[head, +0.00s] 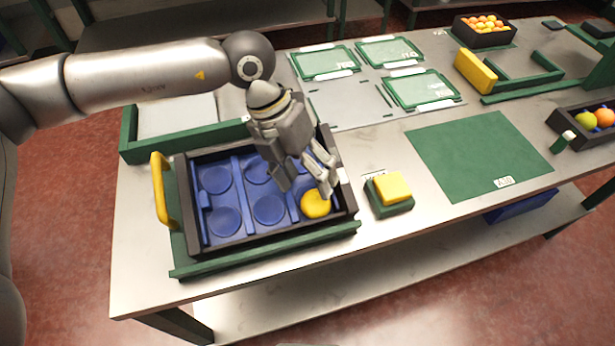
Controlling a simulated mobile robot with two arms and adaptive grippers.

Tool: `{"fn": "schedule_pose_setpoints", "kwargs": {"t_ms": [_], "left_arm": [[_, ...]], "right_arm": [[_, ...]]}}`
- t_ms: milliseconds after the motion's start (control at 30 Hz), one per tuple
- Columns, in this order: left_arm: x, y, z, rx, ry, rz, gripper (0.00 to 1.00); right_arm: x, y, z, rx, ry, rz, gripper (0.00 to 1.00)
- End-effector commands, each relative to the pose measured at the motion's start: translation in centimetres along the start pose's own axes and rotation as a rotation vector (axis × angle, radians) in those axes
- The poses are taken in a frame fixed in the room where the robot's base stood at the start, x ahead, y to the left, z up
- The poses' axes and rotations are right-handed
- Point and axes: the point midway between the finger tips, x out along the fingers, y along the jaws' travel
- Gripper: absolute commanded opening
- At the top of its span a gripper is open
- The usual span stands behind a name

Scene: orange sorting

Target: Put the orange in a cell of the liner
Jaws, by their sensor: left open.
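The blue liner (235,186) with round cells lies inside a dark crate (262,246) at the left of the table. The orange (316,203), a round yellow-orange fruit, sits in the front right cell of the liner. My left gripper (305,187) points down over the right side of the liner, open, with its fingers just above and behind the orange. One fingertip overlaps the orange's upper edge in the picture; I cannot tell whether they touch. The other visible cells look empty, and the back right one is hidden by my gripper. My right gripper is not in view.
A yellow handle (160,190) stands up at the crate's left. A yellow sponge-like block (393,187) on a green holder is right of the crate. A bare green mat (478,155) lies farther right. Fruit crates (486,39) stand at the back and right edge.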

Motion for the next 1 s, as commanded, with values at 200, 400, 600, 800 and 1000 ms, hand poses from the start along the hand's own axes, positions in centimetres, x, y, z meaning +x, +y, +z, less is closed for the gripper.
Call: {"fn": "schedule_pose_setpoints", "kwargs": {"t_ms": [200, 400, 600, 800, 1000], "left_arm": [[-4.3, 0.0, 0.2, 0.0, -0.008, -0.001, 0.67], [-8.4, 0.0, 0.1, 0.0, -0.006, -0.002, 0.67], [-10.7, 0.0, 0.1, 0.001, -0.004, -0.001, 0.67], [-11.2, 0.0, 0.0, 0.001, -0.002, -0.001, 0.67], [-11.2, 0.0, 0.0, 0.001, -0.002, -0.001, 0.67]], "right_arm": [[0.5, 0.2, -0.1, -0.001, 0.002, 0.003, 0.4], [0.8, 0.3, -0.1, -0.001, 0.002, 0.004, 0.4], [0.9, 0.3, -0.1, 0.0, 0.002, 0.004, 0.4], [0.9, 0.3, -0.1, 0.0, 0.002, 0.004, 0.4], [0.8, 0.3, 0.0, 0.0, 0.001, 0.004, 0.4]]}}
